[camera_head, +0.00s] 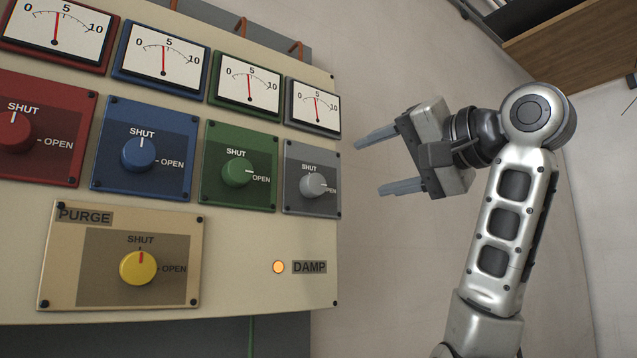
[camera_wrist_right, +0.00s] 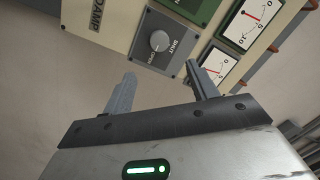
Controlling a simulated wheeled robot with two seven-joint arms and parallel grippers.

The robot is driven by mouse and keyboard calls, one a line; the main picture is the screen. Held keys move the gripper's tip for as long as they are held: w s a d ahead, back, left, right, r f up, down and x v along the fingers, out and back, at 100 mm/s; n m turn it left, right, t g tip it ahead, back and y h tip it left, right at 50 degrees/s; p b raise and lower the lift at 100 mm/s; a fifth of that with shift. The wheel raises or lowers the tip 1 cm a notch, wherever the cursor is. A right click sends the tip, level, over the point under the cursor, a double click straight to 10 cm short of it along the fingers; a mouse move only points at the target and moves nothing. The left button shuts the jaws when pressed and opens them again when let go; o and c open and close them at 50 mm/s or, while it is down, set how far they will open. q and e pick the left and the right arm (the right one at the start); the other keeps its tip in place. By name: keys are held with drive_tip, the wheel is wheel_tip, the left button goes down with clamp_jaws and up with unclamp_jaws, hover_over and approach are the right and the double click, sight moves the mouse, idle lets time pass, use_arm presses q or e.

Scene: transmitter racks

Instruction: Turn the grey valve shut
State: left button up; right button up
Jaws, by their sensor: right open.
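The grey valve (camera_head: 313,185) is a round knob on a grey plate at the right end of the upper row of knobs. Its white mark points right, towards OPEN. My right gripper (camera_head: 369,168) is open and empty, to the right of the grey valve and apart from it, with its fingers towards the panel. In the right wrist view the grey valve (camera_wrist_right: 159,41) shows beyond and between the open fingers of my right gripper (camera_wrist_right: 160,72). My left gripper is not in view.
The red knob (camera_head: 14,132) and blue knob (camera_head: 138,154) point to SHUT; the green knob (camera_head: 238,172) points to OPEN. The yellow PURGE knob (camera_head: 138,268) points to SHUT. The DAMP lamp (camera_head: 278,267) glows orange. Gauges line the top.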

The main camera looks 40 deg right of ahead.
sight(319, 184)
drive_tip(key=w+p, duration=0.1)
drive_tip(key=w, duration=1.1)
drive_tip(key=shift+w+d, duration=0.1)
drive_tip(key=shift+w, duration=0.2)
drive_tip(key=c, duration=1)
